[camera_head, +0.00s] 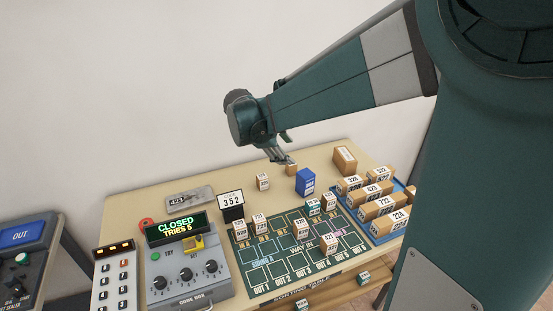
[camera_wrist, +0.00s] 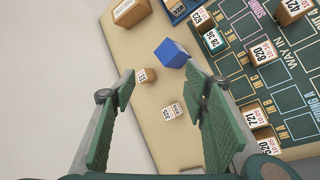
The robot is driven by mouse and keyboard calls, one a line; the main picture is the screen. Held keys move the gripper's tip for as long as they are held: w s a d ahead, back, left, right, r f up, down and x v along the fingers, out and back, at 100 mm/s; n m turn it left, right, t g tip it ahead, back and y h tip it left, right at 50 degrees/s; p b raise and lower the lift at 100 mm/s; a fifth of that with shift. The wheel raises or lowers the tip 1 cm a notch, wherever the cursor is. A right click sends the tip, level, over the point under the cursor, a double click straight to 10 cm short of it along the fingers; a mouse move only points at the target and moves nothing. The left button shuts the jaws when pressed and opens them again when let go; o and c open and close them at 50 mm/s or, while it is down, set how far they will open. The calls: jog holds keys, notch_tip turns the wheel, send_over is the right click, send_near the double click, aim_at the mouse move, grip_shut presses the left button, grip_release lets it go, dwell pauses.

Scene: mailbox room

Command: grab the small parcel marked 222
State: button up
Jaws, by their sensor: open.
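Two small tan parcels with white labels stand on the bare table: one (camera_head: 263,181) left of the blue box, its label perhaps reading 222, and one (camera_head: 291,170) just below my gripper (camera_head: 280,158). Both show in the wrist view, the nearer parcel (camera_wrist: 172,111) and the farther one (camera_wrist: 145,75); their numbers are too small to read surely. My gripper (camera_wrist: 160,92) is open and empty. Both parcels appear between its green fingers, beyond the tips and not visibly touching them.
The blue box (camera_head: 305,181) stands close by on the right. A larger tan box (camera_head: 345,160) is at the back. A blue tray (camera_head: 408,218) holds several parcels. More stand on the green sorting mat (camera_head: 262,272). A black stand (camera_head: 232,213) shows 352.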

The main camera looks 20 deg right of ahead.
jog(key=w+d+f+n+g+h, duration=0.2)
jog(key=w+d+f+n+h, duration=0.15)
jog(key=w+f, duration=0.7)
jog(key=n+g+h+b, duration=0.1)
jog(key=n+h, duration=0.2)
send_near(291, 168)
jog(key=w+d, duration=0.2)
jog(key=d, duration=0.1)
jog(key=shift+r, duration=0.4)
jog(key=shift+w+d+f, duration=0.1)
jog(key=shift+w+f, duration=0.1)
jog(key=shift+f, duration=0.4)
jog(key=shift+x, duration=1.3)
jog(key=shift+d, duration=0.15)
jog(key=shift+b+x, duration=0.45)
jog(key=shift+x, duration=2.05)
jog(key=shift+s, duration=0.1)
